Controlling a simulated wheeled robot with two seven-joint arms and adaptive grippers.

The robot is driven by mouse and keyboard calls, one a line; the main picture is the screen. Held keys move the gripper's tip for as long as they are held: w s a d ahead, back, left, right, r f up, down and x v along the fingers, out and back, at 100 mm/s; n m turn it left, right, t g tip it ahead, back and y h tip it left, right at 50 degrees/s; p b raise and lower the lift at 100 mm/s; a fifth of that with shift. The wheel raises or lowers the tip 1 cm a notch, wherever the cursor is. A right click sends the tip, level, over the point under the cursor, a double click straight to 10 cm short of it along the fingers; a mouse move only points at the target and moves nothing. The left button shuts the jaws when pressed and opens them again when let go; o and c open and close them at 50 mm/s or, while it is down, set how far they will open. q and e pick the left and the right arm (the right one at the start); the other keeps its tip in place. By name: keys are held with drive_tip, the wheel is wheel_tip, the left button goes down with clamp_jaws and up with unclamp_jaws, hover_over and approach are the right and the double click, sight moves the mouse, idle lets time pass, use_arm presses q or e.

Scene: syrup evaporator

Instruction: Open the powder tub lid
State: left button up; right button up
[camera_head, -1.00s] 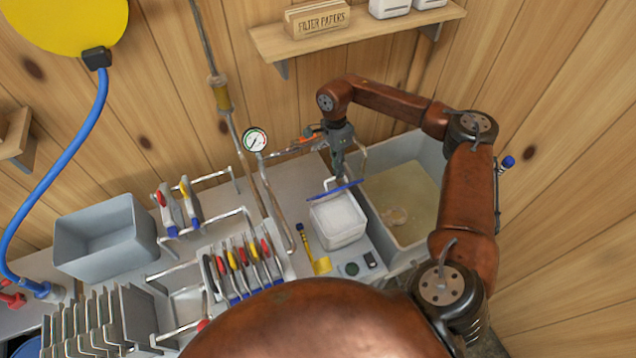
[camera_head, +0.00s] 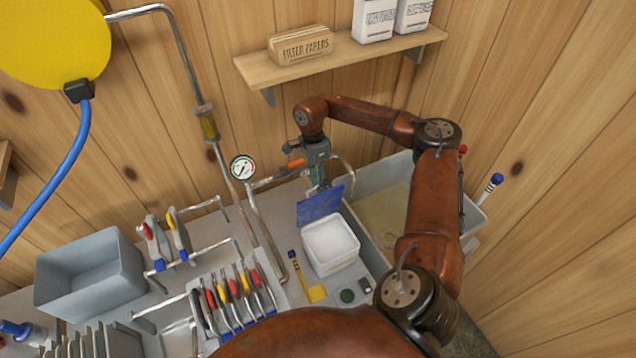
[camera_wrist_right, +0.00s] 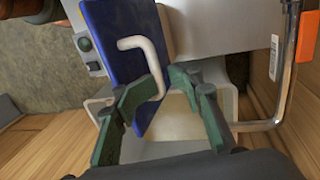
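The powder tub (camera_head: 331,246) is a white square tub on the grey counter, its top uncovered in the head view. Its blue lid (camera_head: 320,204) stands raised at the tub's back edge, with its underside toward the head camera. In the right wrist view the blue lid (camera_wrist_right: 118,22) carries a pale bent handle (camera_wrist_right: 152,58). My right gripper (camera_head: 318,187) is behind the lid. Its green fingertips (camera_wrist_right: 163,78) lie close on both sides of the handle's bar and appear shut on it. My left gripper is not in view.
A grey basin (camera_head: 398,165) lies right of the tub, partly behind my right arm. A pipe with a gauge (camera_head: 243,168) and a rack of coloured-handled tools (camera_head: 235,298) are to the left. A yellow scoop-like item (camera_head: 316,293) lies beside the tub. A shelf (camera_head: 345,60) is above.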

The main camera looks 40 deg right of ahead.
drive_tip(key=shift+f, duration=0.2)
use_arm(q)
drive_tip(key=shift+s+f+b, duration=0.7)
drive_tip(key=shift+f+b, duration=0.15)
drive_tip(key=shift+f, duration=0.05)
use_arm(e)
drive_tip(key=w+d+r, duration=0.2)
drive_tip(key=w+r, duration=0.1)
drive_tip(key=w, duration=0.5)
drive_tip(key=shift+w+d, duration=0.15)
drive_tip(key=shift+w, duration=0.1)
drive_tip(key=shift+r, duration=0.1)
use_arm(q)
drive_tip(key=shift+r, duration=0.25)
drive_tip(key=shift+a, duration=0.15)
